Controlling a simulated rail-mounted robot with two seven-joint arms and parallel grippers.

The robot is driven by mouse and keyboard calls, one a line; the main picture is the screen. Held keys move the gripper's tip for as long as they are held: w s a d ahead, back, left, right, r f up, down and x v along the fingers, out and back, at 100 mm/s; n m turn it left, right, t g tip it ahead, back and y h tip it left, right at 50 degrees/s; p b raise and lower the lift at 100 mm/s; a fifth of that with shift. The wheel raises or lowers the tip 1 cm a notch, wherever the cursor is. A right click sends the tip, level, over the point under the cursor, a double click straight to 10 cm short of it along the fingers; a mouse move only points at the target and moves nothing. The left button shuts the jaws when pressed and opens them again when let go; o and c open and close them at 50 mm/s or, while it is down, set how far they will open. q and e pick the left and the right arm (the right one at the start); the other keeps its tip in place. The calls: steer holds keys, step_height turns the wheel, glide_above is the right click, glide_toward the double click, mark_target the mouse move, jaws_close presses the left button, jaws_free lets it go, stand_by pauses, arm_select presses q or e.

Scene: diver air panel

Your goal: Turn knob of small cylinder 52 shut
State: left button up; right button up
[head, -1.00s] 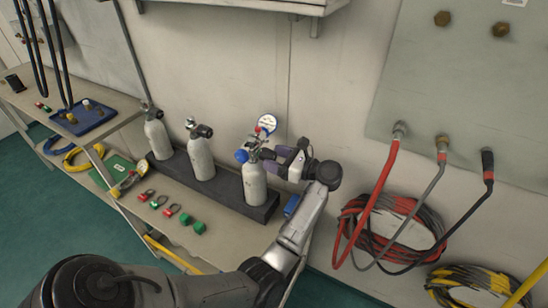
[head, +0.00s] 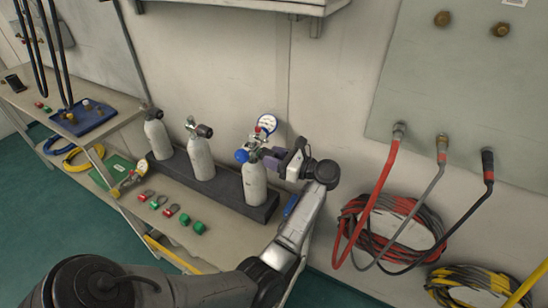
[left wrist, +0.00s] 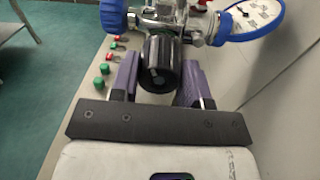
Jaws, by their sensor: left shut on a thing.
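Three small pale grey cylinders stand in a dark rack (head: 225,197) on the bench. The right one (head: 254,184) carries a valve with a blue-rimmed gauge (head: 266,124) and a blue part (head: 242,155); no number is legible on it. My left gripper (head: 272,158) reaches its valve from the right. In the left wrist view, the purple fingers (left wrist: 158,80) are shut on the valve's black knob (left wrist: 160,62), one on each side. The gauge also shows there at upper right (left wrist: 255,18). My right gripper is not in view.
The middle (head: 200,158) and left (head: 158,135) cylinders stand beside it. Red and green pieces (head: 198,227) lie along the bench front. A wall panel (head: 455,85) with hoses hangs at right. The wall is close behind the rack.

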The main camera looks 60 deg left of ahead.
arm_select(q)
steer(key=shift+m, duration=0.3)
steer(key=shift+m+p, duration=0.35)
steer(key=shift+m, duration=0.65)
steer(key=m+p, duration=0.1)
steer(key=m, duration=0.1)
steer(key=shift+m, duration=0.4)
steer(key=m+p, duration=0.3)
steer(key=m, duration=0.2)
steer(key=shift+r+m+y, duration=0.15)
steer(key=shift+m+y, duration=0.15)
steer(key=m+p, duration=0.4)
steer(key=m, duration=0.2)
steer(key=shift+m+p, duration=0.3)
steer(key=m+p, duration=0.3)
steer(key=m, duration=0.1)
steer(key=shift+t, duration=0.3)
steer(key=shift+m+p, duration=0.4)
steer(key=shift+m, duration=0.3)
steer(key=shift+f, duration=0.2)
steer(key=o, duration=0.9)
